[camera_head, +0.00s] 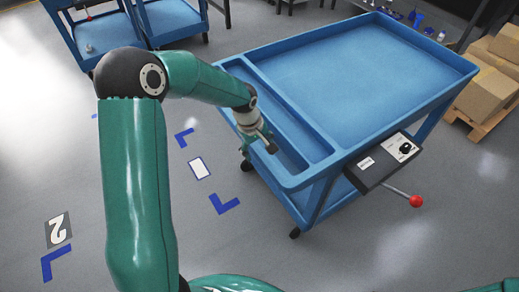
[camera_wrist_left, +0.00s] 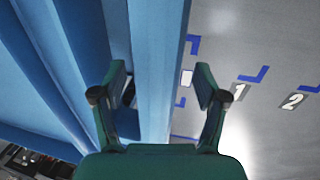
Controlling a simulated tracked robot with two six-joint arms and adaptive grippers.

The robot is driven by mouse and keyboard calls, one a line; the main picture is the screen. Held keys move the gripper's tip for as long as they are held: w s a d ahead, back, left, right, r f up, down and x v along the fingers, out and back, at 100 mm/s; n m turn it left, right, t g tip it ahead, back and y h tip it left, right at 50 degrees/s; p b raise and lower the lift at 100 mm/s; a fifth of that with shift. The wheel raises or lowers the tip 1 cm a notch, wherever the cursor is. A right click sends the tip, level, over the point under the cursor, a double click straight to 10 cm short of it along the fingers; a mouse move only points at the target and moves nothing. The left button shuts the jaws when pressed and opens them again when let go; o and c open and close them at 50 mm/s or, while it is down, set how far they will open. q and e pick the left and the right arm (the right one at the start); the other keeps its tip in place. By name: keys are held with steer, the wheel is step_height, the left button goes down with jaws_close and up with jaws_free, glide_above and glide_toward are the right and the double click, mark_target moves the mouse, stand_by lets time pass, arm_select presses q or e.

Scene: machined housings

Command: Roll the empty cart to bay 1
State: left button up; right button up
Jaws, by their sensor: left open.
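The blue cart (camera_head: 365,60) stands right of centre in the head view, its upper tray bare, with a narrow trough along its left side. My left gripper (camera_head: 257,148) is at the cart's left side rim. In the left wrist view its open fingers (camera_wrist_left: 163,84) are on either side of the rim (camera_wrist_left: 158,50); I cannot tell whether they touch it. Blue floor corners and a white plate (camera_head: 199,167) lie left of the cart. The left wrist view shows a number 1 floor plate (camera_wrist_left: 238,91) beside blue marks. My right gripper is out of view.
A black box (camera_head: 383,162) with a red-knobbed lever (camera_head: 416,201) is at the cart's near end. Other blue carts (camera_head: 172,20) stand at the top left. Boxes on a pallet (camera_head: 490,85) are at the right. A number 2 plate (camera_head: 58,229) lies on open floor.

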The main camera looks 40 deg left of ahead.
arm_select(q)
steer(key=shift+w+d+f, duration=0.1)
steer(key=shift+w+f, duration=0.1)
steer(key=shift+f, duration=0.85)
jaws_close()
